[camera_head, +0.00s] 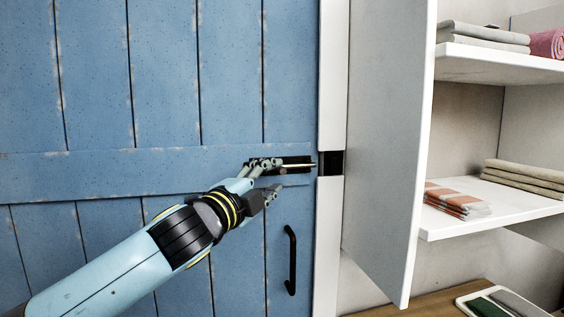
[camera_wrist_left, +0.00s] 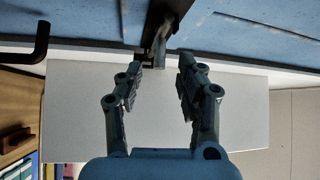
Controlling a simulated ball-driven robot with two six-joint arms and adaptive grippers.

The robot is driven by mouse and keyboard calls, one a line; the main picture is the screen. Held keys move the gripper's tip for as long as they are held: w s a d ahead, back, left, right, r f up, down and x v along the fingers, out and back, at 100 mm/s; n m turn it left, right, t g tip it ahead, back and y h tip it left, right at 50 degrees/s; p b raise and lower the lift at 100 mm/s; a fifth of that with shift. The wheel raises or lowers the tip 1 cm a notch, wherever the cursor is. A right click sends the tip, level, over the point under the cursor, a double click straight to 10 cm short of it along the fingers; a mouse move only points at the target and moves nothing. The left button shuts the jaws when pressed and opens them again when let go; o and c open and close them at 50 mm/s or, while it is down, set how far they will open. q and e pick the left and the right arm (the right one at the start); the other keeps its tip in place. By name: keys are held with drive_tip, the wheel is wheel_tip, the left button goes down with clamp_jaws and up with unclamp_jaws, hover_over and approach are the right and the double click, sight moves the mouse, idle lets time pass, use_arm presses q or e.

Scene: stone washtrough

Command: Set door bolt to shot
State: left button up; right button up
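The blue plank door (camera_head: 100,90) carries a dark door bolt (camera_head: 297,165) near its right edge, with a pale bar along it. A dark keeper (camera_head: 331,163) sits on the white frame, level with the bolt. The bar's end shows near the door's edge; I cannot tell whether it enters the keeper. My left gripper (camera_head: 275,176) is at the bolt, its fingers spread and hiding the bolt's left part. In the left wrist view the gripper (camera_wrist_left: 160,62) is open, with the bolt (camera_wrist_left: 158,42) between and just beyond the fingertips; contact is unclear. My right gripper is out of view.
A black door handle (camera_head: 291,260) is below the bolt. A white cabinet door (camera_head: 385,140) stands open just right of the frame. Shelves (camera_head: 490,205) with folded cloths (camera_head: 457,199) are further right. A tray (camera_head: 505,302) is on a wooden top at the lower right.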

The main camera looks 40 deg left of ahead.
sight(282, 171)
use_arm(q)
drive_tip(key=w, duration=0.1)
drive_tip(key=w+p, duration=0.1)
drive_tip(key=w, duration=0.3)
drive_tip(key=shift+w+a+r, duration=0.1)
drive_tip(key=shift+a+r, duration=0.15)
drive_tip(key=shift+r, duration=0.1)
clamp_jaws()
drive_tip(key=shift+f, duration=0.1)
